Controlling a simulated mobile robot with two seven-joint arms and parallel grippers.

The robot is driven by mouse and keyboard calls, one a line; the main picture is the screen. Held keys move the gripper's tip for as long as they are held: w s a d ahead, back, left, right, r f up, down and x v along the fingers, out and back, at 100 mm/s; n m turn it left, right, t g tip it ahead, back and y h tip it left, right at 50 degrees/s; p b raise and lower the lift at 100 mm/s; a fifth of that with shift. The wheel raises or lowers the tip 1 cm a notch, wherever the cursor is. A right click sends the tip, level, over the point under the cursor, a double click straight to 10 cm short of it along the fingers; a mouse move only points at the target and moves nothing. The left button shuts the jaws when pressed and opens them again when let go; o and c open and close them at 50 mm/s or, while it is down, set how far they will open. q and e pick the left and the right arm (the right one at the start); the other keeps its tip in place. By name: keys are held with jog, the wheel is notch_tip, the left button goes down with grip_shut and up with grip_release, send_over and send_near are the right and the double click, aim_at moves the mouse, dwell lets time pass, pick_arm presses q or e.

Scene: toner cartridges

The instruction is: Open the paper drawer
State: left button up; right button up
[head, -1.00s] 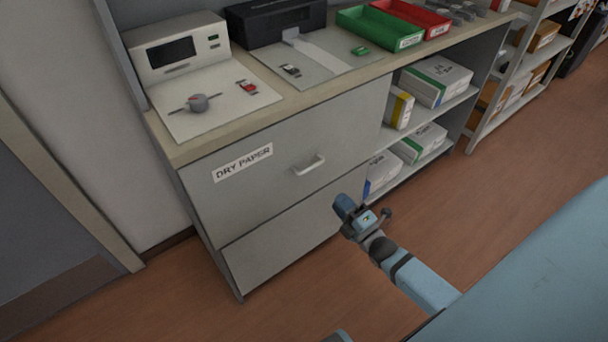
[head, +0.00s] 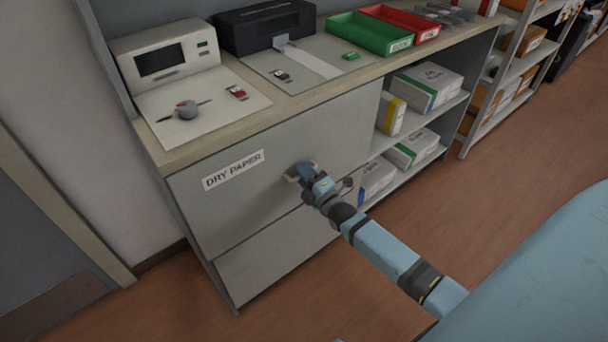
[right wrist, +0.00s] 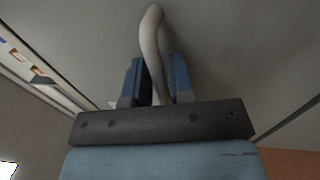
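The paper drawer (head: 245,215) is a grey front labelled "DRY PAPER" (head: 233,170), flush with the cabinet and closed. Its pale bar handle (head: 290,175) is partly hidden by my right gripper (head: 304,172) in the head view. In the right wrist view, the handle (right wrist: 150,40) passes between the two blue fingers of my right gripper (right wrist: 158,78). A small gap seems to show between the handle and the right-hand finger, so the gripper looks open around it. My left gripper is not in view.
A second grey panel (head: 275,255) lies below the drawer. The worktop (head: 205,145) holds a white device (head: 165,55), a black printer-like box (head: 262,27), and green (head: 368,35) and red (head: 405,22) trays. Shelves with boxes (head: 428,85) stand right. The floor (head: 420,215) in front is clear.

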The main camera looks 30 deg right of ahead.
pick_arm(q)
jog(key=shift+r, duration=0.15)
pick_arm(e)
jog(key=shift+c, duration=0.5)
grip_shut()
jog(key=shift+s, duration=0.1)
